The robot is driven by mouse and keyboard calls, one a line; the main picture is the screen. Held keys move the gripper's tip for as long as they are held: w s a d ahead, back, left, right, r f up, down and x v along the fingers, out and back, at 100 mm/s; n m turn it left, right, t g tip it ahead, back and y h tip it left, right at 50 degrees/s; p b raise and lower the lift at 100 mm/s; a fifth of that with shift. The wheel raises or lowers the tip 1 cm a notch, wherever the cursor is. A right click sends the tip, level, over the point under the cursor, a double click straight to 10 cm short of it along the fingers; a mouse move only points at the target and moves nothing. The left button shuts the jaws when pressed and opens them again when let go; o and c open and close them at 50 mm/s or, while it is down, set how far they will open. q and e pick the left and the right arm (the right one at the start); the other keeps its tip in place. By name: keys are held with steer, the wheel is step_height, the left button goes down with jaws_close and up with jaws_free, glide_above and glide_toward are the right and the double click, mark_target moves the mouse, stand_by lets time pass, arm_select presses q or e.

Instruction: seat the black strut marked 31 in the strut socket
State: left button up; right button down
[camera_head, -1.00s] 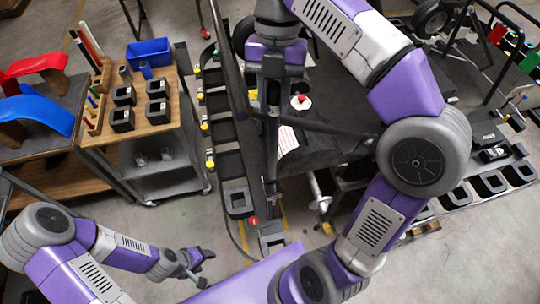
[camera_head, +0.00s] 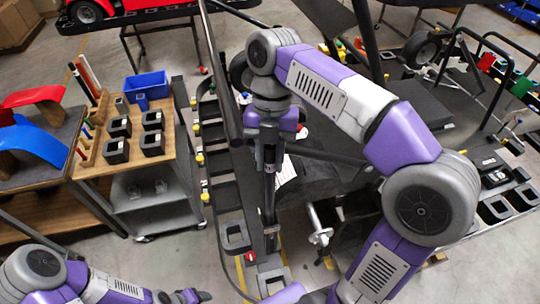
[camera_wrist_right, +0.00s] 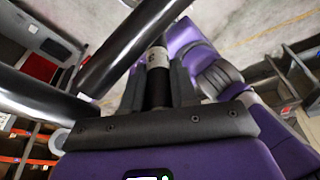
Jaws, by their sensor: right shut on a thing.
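My right gripper (camera_head: 270,150) points down over the black frame. It is shut on a dark, upright strut (camera_head: 269,195). I cannot make out the strut socket, nor whether the strut's lower end touches anything. My left gripper (camera_head: 190,296) is at the bottom edge, away from the frame, too small to tell its state.
A long black bar (camera_head: 222,85) slopes close to the left of my right gripper. A rail with open square holders (camera_head: 235,236) runs below it. A wooden-topped cart (camera_head: 88,165) with a blue bin (camera_head: 147,88) stands at left. Bare floor (camera_head: 165,265) lies between.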

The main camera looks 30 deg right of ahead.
steer(key=shift+f+b, duration=0.35)
steer(key=shift+f, duration=0.25)
arm_select(q)
steer(key=shift+f, duration=0.4)
arm_select(e)
steer(key=c, duration=0.9)
jaws_free()
steer(key=shift+r, duration=0.1)
